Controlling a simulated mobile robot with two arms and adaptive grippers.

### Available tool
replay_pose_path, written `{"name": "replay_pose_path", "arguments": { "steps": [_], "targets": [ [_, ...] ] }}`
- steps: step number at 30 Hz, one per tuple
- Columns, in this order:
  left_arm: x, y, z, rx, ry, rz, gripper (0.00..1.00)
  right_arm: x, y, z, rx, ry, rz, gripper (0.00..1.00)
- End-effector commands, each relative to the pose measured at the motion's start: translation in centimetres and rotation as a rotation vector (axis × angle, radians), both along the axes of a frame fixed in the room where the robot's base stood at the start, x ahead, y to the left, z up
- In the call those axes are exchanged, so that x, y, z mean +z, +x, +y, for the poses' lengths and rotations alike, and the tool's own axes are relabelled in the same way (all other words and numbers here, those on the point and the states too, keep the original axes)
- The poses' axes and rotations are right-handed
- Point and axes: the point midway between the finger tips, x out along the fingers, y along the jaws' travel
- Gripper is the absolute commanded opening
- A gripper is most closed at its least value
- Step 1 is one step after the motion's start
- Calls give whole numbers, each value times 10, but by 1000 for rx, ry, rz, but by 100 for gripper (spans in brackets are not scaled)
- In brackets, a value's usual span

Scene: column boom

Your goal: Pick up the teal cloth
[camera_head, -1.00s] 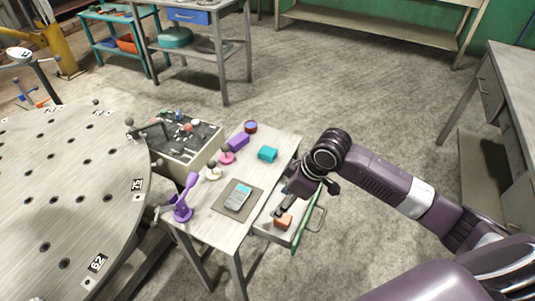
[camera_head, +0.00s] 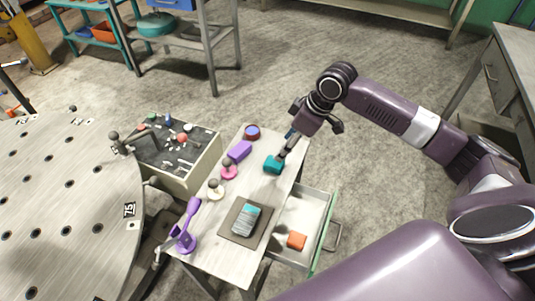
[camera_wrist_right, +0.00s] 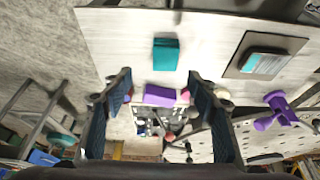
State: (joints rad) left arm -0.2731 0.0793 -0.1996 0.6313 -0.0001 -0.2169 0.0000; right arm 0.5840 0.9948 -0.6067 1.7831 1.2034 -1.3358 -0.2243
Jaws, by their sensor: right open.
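The teal cloth (camera_head: 273,165) is a small folded block lying on the narrow table near its right edge. In the right wrist view the teal cloth (camera_wrist_right: 166,54) lies flat on the pale tabletop, just beyond the fingertips. My right gripper (camera_head: 284,153) is at the cloth's upper right in the head view and overlaps its edge; I cannot tell whether they touch. In the wrist view the right gripper (camera_wrist_right: 160,76) has its two fingers wide apart with nothing held between them. My left gripper is not in view.
A striped teal-grey stack (camera_head: 246,219) lies on a brown mat (camera_head: 265,216). The open drawer (camera_head: 313,211) holds an orange block (camera_head: 297,241). A purple stand (camera_head: 187,227) is at front left.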

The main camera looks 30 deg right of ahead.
Motion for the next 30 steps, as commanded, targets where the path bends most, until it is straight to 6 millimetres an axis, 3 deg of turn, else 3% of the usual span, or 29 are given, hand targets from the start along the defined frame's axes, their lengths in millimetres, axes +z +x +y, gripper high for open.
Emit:
{"name": "replay_pose_path", "arguments": {
  "steps": [6, 11, 18, 26, 30],
  "targets": [
    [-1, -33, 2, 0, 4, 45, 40, -20, 5, 7, 0, 2, 3, 54],
    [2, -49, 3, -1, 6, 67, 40, -38, 7, 14, 2, 1, 4, 54],
    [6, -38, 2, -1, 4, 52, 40, -69, 14, 23, 1, 1, 2, 54],
    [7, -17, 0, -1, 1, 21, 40, -73, 15, 24, 1, -1, 0, 54],
    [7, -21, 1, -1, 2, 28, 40, -73, 15, 23, 1, -1, 0, 42]
  ]
}}
